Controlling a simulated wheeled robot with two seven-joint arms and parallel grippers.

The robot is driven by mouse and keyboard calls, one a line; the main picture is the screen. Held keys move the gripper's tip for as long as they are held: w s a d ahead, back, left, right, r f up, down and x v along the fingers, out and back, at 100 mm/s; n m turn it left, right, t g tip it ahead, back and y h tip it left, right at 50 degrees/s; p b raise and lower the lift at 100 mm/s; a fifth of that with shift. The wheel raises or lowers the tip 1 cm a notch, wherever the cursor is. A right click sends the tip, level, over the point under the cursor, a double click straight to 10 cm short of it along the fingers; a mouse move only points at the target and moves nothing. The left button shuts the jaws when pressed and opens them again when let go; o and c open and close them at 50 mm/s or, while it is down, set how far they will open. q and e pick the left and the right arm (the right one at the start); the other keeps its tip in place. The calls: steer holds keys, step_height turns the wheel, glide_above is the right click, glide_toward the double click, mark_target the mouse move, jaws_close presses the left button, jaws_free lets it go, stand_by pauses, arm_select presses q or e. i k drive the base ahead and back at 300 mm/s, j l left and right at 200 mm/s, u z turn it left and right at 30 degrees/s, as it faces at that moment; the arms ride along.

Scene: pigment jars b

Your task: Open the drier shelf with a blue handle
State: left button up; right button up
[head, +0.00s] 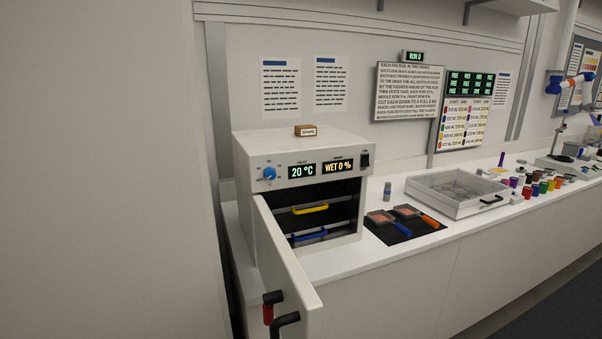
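The drier (252,158) is a white box at the left end of the counter. Its front panel has a blue knob and displays reading 20 °C and WET 0 %. Its door (287,270) stands open, swung toward me on the left side. Inside are two dark shelves, one above the other. The upper one has a yellow handle (310,208). The lower one has a blue handle (310,235), close to the door's inner face, and looks pushed in. The door hides part of the lower left of the opening. Neither of my grippers is in view.
A dark bent fitting (286,320) and a black and red one (268,308) show by the open door. A dark mat (385,237) with two handled tools lies right of the drier. Farther right are a grey tray (458,210) and several pigment jars (536,189).

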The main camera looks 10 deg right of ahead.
mark_target(292, 224)
steer(key=i+l+u, duration=0.3)
steer(key=i+l, duration=0.2)
steer(key=l, duration=0.2)
steer(key=i+l+u, duration=0.15)
steer(key=l, duration=0.2)
steer(key=i+l+u, duration=0.15)
steer(key=l, duration=0.3)
steer(key=i+l+u, duration=0.15)
steer(key=l, duration=0.25)
steer(key=i+l+u, duration=0.1)
steer(key=i+l, duration=0.15)
steer(key=l, duration=0.2)
steer(key=i+l+u, duration=0.15)
steer(key=l, duration=0.3)
steer(key=i+l+u, duration=0.15)
steer(key=l, duration=0.35)
steer(key=k+j, duration=0.05)
